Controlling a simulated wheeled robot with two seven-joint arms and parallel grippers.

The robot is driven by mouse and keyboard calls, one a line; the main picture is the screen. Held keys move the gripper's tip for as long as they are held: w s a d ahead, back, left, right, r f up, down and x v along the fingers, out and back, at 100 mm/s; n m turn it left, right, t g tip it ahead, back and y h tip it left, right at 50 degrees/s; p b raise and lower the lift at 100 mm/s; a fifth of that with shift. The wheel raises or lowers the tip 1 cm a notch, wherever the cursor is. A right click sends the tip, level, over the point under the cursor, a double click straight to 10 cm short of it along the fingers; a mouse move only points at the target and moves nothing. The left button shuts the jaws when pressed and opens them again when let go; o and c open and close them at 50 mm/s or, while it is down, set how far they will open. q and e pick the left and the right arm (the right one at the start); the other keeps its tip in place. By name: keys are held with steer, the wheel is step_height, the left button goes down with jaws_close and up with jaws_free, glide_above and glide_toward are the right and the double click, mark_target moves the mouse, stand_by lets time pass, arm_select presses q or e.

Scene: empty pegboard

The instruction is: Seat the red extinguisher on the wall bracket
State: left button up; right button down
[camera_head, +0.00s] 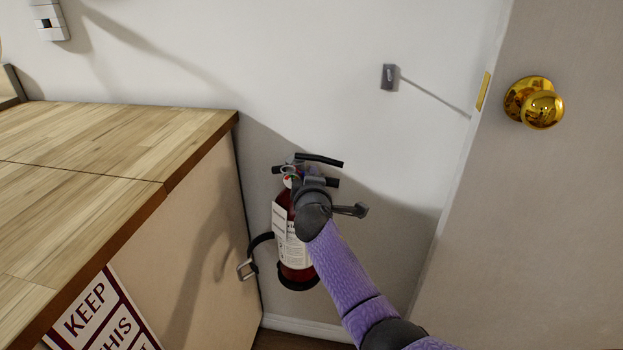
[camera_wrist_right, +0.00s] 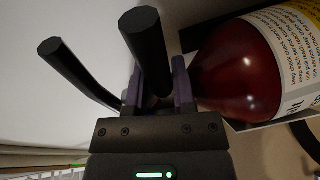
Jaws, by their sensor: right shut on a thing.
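The red extinguisher (camera_head: 283,218) stands roughly upright against the wall beside the wooden counter, with a white label and black handles. My right gripper (camera_head: 312,184) is shut on its top, at the neck and handle. In the right wrist view, the purple fingers (camera_wrist_right: 160,88) close around that part, with the red body (camera_wrist_right: 235,72) to their right. The wall bracket shows as a black strap (camera_head: 260,240) with an open metal clasp at left and a black piece (camera_head: 297,282) around the bottle's lower end. My arm hides part of the bottle, so I cannot tell whether it rests fully on the bracket.
The wooden counter (camera_head: 110,145) stands close on the left, its side panel (camera_head: 215,240) near the strap. A door with a brass knob (camera_head: 535,102) is at right. A small grey wall fitting (camera_head: 388,77) sits above. A sign (camera_head: 103,315) is on the counter's front.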

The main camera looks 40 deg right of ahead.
arm_select(q)
steer(key=shift+s, duration=0.35)
arm_select(e)
steer(key=shift+r, duration=0.2)
steer(key=shift+f, duration=0.15)
arm_select(q)
steer(key=shift+f, duration=0.15)
arm_select(e)
steer(key=shift+f, duration=0.1)
arm_select(q)
steer(key=shift+w+f+b, duration=0.2)
steer(key=shift+w+b, duration=0.15)
steer(key=shift+w, duration=0.05)
arm_select(e)
steer(key=shift+f, duration=0.2)
arm_select(q)
steer(key=shift+s, duration=0.55)
arm_select(e)
steer(key=shift+f, duration=0.2)
